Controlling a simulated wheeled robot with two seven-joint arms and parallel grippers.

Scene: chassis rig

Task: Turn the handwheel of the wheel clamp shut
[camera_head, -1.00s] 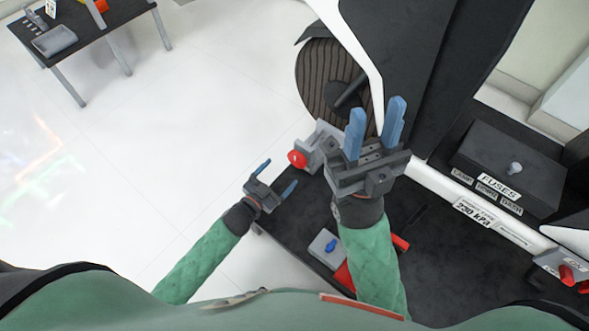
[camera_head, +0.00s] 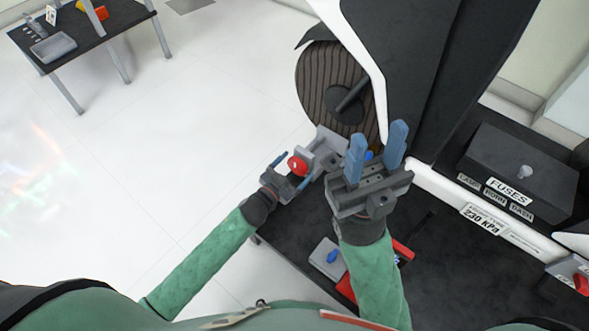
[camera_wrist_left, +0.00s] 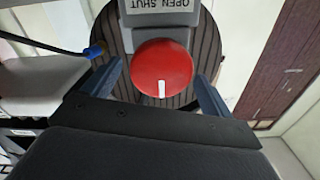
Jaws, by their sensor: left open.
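The red handwheel (camera_head: 298,165) is on the grey wheel clamp (camera_head: 325,148), beside the brown tyre (camera_head: 333,85). In the left wrist view the red handwheel (camera_wrist_left: 162,80) has a white mark pointing at the bottom of the picture, and the clamp (camera_wrist_left: 160,32) carries a label reading OPEN SHUT. My left gripper (camera_head: 291,172) is open, with one blue finger on each side of the handwheel; gaps show between fingers and wheel. My right gripper (camera_head: 378,145) is open and empty, its blue fingers pointing up the picture in front of the clamp and tyre.
A black bench (camera_head: 290,225) lies under my arms, with a grey box with a blue knob (camera_head: 328,256) and a red object (camera_head: 402,250). A fuse box (camera_head: 520,165) stands at the right. White floor is clear at the left.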

